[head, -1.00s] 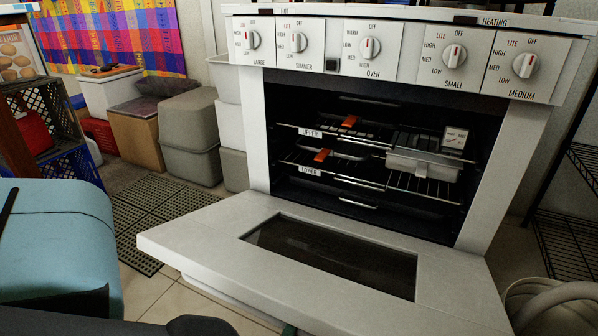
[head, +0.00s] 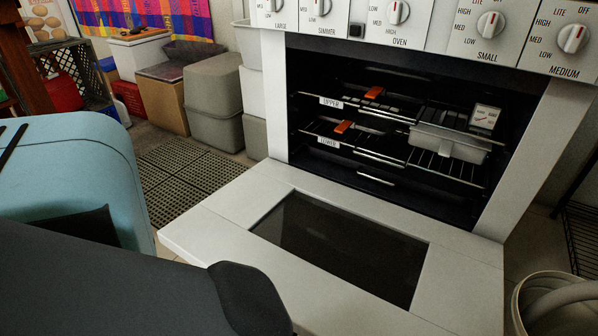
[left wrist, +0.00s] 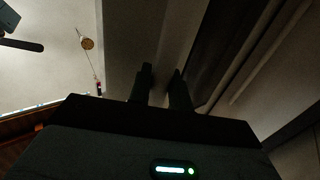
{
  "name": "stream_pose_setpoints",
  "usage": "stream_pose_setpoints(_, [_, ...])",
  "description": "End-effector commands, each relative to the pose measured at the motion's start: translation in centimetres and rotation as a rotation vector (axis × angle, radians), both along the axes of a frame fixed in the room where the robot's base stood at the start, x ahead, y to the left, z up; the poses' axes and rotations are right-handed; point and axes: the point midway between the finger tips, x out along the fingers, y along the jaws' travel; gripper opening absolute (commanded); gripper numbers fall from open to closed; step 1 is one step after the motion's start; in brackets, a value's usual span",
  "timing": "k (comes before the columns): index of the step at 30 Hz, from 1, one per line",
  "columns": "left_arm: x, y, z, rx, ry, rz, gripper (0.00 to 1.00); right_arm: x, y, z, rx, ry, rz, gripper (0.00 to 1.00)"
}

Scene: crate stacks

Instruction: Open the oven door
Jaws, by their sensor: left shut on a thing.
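The oven (head: 555,150) stands ahead with its white door (head: 222,222) swung down, close to flat, its dark window (head: 335,248) facing up. The cavity is exposed. My left arm comes in from the lower left of the head view, in front of the door; its gripper is out of sight there. In the left wrist view my left gripper (left wrist: 162,76) is shut, its dark fingers against a pale part of the oven door (left wrist: 148,35). The image is dark, and I cannot tell the exact part held. My right gripper is not in view.
Inside are an upper rack (head: 395,115) and a lower rack (head: 365,152), with a thermometer (head: 485,117). A blue rounded object (head: 70,165) stands close at left. Grey bins (head: 213,105) stand behind a floor mat (head: 178,180). A white bucket (head: 520,300) is at lower right.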

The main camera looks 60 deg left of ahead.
Motion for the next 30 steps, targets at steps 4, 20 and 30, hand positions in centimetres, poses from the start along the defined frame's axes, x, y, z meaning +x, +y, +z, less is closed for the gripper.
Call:
stream_pose_setpoints(4, [0.27,0.35,-0.38,0.000,-0.001,0.003,0.00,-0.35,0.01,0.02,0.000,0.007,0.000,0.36])
stream_pose_setpoints(20, [0.12,0.41,-0.62,0.000,-0.006,0.005,0.00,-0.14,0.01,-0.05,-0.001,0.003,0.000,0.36])
stream_pose_setpoints(30, [-0.10,0.21,-0.69,0.001,-0.005,0.002,0.40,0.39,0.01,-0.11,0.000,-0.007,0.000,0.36])
